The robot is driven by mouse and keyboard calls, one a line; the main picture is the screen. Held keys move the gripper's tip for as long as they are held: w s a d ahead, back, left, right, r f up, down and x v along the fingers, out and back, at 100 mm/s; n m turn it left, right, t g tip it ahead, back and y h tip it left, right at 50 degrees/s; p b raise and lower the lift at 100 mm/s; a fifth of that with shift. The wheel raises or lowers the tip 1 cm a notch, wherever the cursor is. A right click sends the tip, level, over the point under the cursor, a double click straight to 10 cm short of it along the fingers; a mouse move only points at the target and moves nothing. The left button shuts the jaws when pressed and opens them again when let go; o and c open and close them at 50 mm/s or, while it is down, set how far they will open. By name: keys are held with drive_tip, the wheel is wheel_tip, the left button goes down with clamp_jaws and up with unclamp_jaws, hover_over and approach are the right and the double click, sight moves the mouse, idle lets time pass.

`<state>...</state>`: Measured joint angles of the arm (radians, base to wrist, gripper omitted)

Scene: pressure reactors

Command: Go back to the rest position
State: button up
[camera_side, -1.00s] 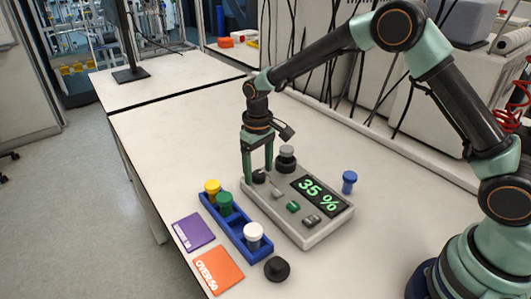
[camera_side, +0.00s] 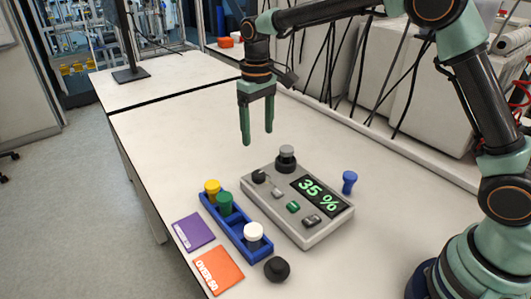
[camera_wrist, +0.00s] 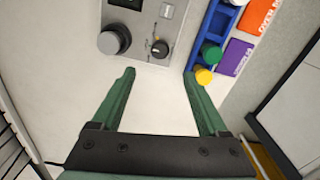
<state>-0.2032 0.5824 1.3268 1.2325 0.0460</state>
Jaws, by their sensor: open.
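My gripper (camera_side: 257,138) is open and empty, with its green fingers pointing down in the air above the far end of the grey reactor unit. In the wrist view my gripper (camera_wrist: 160,75) shows bare table between its fingers. The reactor unit (camera_side: 318,233) has a display (camera_side: 317,195) reading "35 %". A grey-topped dark vessel (camera_side: 286,158) stands at its far end. A black knob (camera_side: 258,176) and several buttons or switches are on its top; the knob also shows in the wrist view (camera_wrist: 159,48).
A blue rack (camera_side: 235,232) holds yellow-, green- and white-capped vials. A purple card (camera_side: 194,232) and an orange "OVER 50" card (camera_side: 217,269) lie beside it. A black cap-like piece (camera_side: 277,269) and a blue-capped vial (camera_side: 349,182) stand on the table. The table's far part is clear; a monitor stand (camera_side: 131,74) is behind.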

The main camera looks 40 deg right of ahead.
drive_tip(key=shift+r, duration=0.1)
drive_tip(key=s+d+r+m+t, duration=0.1)
drive_tip(key=s+d+r+t, duration=0.2)
drive_tip(key=s+d+r, duration=0.5)
drive_tip(key=s+d+t, duration=0.2)
drive_tip(key=s, duration=1)
drive_tip(key=shift+f+m+t, duration=0.3)
drive_tip(key=shift+f+m, duration=0.05)
drive_tip(key=shift+m, duration=0.05)
